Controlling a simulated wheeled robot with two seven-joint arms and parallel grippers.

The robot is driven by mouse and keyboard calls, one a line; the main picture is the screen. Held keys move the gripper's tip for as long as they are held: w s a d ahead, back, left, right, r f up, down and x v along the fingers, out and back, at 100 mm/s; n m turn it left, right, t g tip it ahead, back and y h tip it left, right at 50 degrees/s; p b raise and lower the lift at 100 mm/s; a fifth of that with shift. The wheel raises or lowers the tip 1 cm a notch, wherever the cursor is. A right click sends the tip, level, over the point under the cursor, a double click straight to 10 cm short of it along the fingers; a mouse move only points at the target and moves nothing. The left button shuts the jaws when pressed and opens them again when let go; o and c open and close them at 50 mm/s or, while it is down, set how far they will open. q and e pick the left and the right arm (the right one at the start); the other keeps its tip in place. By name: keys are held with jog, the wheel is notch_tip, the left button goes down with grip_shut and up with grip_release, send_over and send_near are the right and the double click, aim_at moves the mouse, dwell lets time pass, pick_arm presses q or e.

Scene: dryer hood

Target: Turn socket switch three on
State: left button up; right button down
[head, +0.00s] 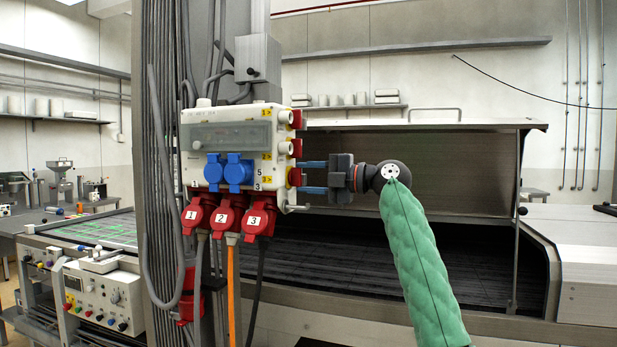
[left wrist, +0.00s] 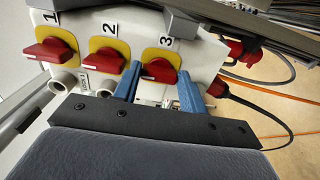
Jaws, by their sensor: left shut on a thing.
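The white socket box (head: 232,148) hangs on the column in the head view. Its right side carries several yellow-backed rotary switches. Switch three (left wrist: 160,70) is a red knob on a yellow plate below the label 3 in the left wrist view; in the head view only its edge (head: 294,177) shows. My left gripper (head: 303,176) reaches it from the right. Its blue fingers (left wrist: 160,76) lie either side of the red knob, shut on it. Red switches one (left wrist: 48,50) and two (left wrist: 107,57) sit beside it. My right gripper is out of view.
Red numbered plugs (head: 229,213) and blue sockets (head: 238,170) are on the box front. Cables hang below along the column (head: 170,60). Behind my gripper stands the open dryer hood (head: 430,165) over a dark conveyor (head: 370,270). A control box (head: 104,296) stands lower left.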

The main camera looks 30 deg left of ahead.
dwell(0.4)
pick_arm(q)
jog(key=o, duration=1)
jog(key=shift+n, duration=0.3)
